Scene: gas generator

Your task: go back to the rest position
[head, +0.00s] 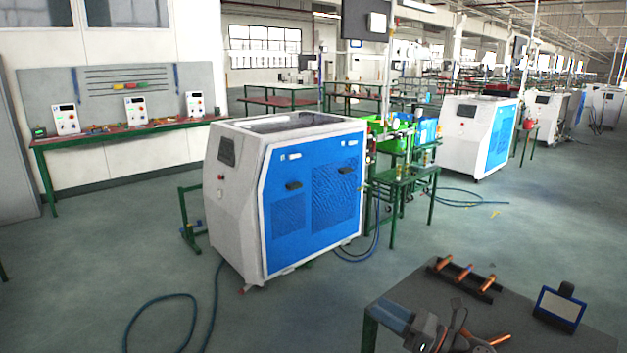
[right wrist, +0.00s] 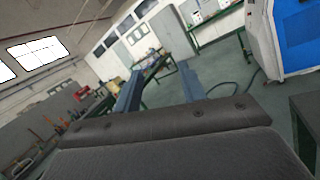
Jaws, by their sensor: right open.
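My right gripper (head: 430,328) shows at the bottom of the head view, over the near edge of a dark grey table (head: 405,290). In the right wrist view its two blue-grey fingers (right wrist: 160,86) stand wide apart with nothing between them. My left gripper is not in view. Copper pipes (head: 464,272) lie across a dark rack on the table, to the right of and beyond the gripper. Another copper piece (head: 498,339) shows close to the gripper; whether they touch is unclear.
A tablet-like device (head: 560,308) stands at the table's right. A white and blue generator cabinet (head: 290,190) stands ahead, with blue hoses (head: 160,300) on the floor. Green-framed benches (head: 130,132) line the back left. Open floor (head: 300,315) lies left of the table.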

